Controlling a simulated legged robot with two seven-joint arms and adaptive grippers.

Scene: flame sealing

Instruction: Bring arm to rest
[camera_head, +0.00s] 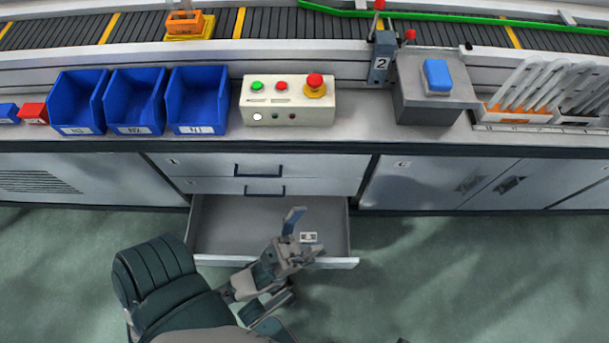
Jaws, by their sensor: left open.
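My left arm comes in from the lower left. My left gripper (299,232) is open, over the front right part of an open drawer (230,222). A small pale object (309,238) shows right beside the fingers. I cannot tell whether it lies in the drawer or touches a finger. The drawer is pulled out below two closed drawers (262,180) with dark handles. Its front edge is partly hidden by my gripper. My right gripper is not in view.
The bench holds blue bins (196,101), a button box (262,103) with a red emergency knob, a grey block with a blue button (437,76) and a rack of grey parts (540,85). A conveyor (330,24) runs behind. The floor at right (480,270) is clear.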

